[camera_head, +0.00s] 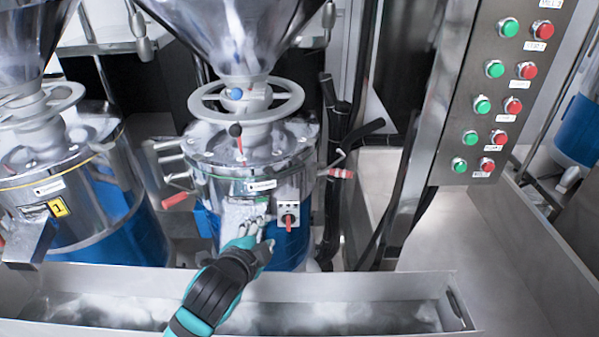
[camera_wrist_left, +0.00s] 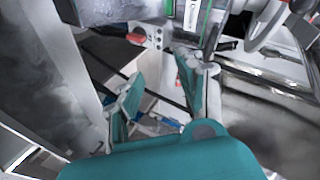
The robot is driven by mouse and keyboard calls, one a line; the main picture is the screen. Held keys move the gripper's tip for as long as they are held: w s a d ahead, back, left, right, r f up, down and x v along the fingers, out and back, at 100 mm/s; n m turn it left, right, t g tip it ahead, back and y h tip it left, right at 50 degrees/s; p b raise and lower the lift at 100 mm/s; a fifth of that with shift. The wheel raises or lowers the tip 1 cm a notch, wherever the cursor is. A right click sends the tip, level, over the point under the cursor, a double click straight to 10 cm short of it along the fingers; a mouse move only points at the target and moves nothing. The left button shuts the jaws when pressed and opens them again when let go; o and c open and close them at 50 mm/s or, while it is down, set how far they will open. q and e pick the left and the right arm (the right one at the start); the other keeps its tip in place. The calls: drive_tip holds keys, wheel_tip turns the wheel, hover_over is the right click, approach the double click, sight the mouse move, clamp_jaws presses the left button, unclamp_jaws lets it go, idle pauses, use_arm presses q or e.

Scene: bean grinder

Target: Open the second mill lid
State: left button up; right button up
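The middle mill (camera_head: 250,165) is a steel and blue cylinder with a handwheel and hopper above. A pale metal flap or chute (camera_head: 238,212) shows on its front, partly behind my left gripper; I cannot tell if it is the lid or whether it is open. A switch box with a red knob (camera_head: 290,215) sits right of it and also shows in the left wrist view (camera_wrist_left: 150,36). My left gripper (camera_head: 256,228) is in front of the flap, its fingers apart in the left wrist view (camera_wrist_left: 162,85), with nothing visibly held. Contact cannot be told. My right gripper is not in view.
Another mill (camera_head: 85,205) stands at left. Red-handled clamps (camera_head: 340,173) stick out from the middle mill's sides. A metal trough (camera_head: 370,288) runs along the front, below my left arm. A panel with green and red buttons (camera_head: 490,100) stands at right.

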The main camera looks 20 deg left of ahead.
sight(292, 174)
use_arm(q)
drive_tip(key=w+d+r+m+t, duration=0.1)
drive_tip(key=w+r+m+t, duration=0.15)
drive_tip(key=r, duration=0.45)
drive_tip(key=x, duration=0.5)
drive_tip(key=p+x, duration=0.1)
drive_tip(key=x, duration=1.1)
drive_tip(key=shift+w+d+f, duration=0.15)
drive_tip(key=shift+d+f, duration=0.05)
drive_tip(key=shift+f, duration=0.15)
drive_tip(key=shift+c, duration=0.2)
clamp_jaws()
drive_tip(key=shift+f, duration=0.1)
